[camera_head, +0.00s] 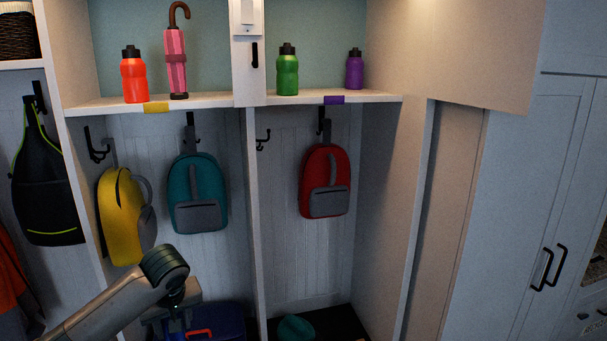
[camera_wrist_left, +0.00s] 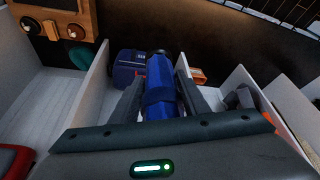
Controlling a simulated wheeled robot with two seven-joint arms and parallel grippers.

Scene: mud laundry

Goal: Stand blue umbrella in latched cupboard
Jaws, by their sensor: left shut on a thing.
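The blue umbrella (camera_wrist_left: 160,75) is in the left wrist view, furled, between the two fingers of my left gripper (camera_wrist_left: 161,92). The gripper is shut on it. In the head view my left gripper (camera_head: 182,310) is low, in front of the cubby under the teal backpack, and the umbrella cannot be made out there. A large pale panel (camera_head: 460,45), seemingly a swung-open cupboard door, stands at the upper right. I cannot tell for certain which compartment is the latched cupboard. A dark handle (camera_head: 254,55) is on the narrow upright between the upper compartments. My right gripper is not in view.
The upper shelf (camera_head: 210,100) holds an orange bottle (camera_head: 134,78), a pink umbrella (camera_head: 176,62), a green bottle (camera_head: 287,72) and a purple bottle (camera_head: 354,70). Yellow (camera_head: 122,218), teal (camera_head: 197,192) and red (camera_head: 325,182) backpacks hang below. Shelf room is free between the green and purple bottles.

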